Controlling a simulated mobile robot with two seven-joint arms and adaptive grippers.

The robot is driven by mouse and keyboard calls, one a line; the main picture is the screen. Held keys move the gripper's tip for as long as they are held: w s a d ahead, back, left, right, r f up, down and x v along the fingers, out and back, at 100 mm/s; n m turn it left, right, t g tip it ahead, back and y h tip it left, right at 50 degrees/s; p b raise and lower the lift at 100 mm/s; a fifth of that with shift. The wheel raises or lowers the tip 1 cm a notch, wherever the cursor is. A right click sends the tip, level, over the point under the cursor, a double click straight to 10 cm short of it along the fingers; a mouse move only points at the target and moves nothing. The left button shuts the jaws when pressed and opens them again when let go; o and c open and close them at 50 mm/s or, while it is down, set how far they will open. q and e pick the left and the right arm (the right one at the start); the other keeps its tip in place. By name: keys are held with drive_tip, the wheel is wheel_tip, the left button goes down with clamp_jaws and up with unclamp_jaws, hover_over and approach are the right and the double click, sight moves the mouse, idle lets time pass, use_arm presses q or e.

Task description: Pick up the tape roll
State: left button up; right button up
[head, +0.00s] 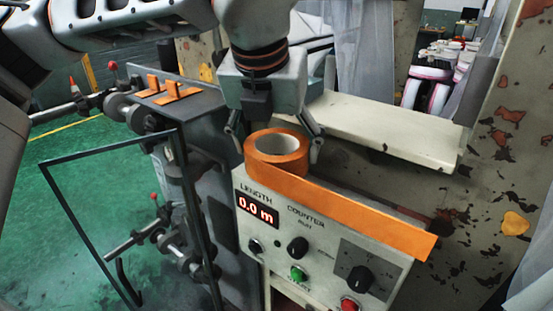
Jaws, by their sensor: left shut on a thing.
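The orange tape roll (276,148) stands on the top of the control panel box, its pale core facing up. A long loose orange tail runs from it to the right along the panel's upper edge. My left gripper (275,146) comes down from above with one finger on each side of the roll, shut on it. I cannot tell whether the roll is lifted clear of the surface. My right gripper does not show.
The control panel (266,240) has a "0.0 m" display, knobs and buttons. A pale beam (390,127) runs behind the roll to the right. A dark metal frame (120,150) and levers stand at left. Green floor (70,210) is open at far left.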

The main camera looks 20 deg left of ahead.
use_arm(q)
drive_tip(key=s+b, duration=0.2)
drive_tip(key=s, duration=1.5)
drive_tip(key=shift+s+d+f, duration=0.15)
drive_tip(key=shift+s+d, duration=0.25)
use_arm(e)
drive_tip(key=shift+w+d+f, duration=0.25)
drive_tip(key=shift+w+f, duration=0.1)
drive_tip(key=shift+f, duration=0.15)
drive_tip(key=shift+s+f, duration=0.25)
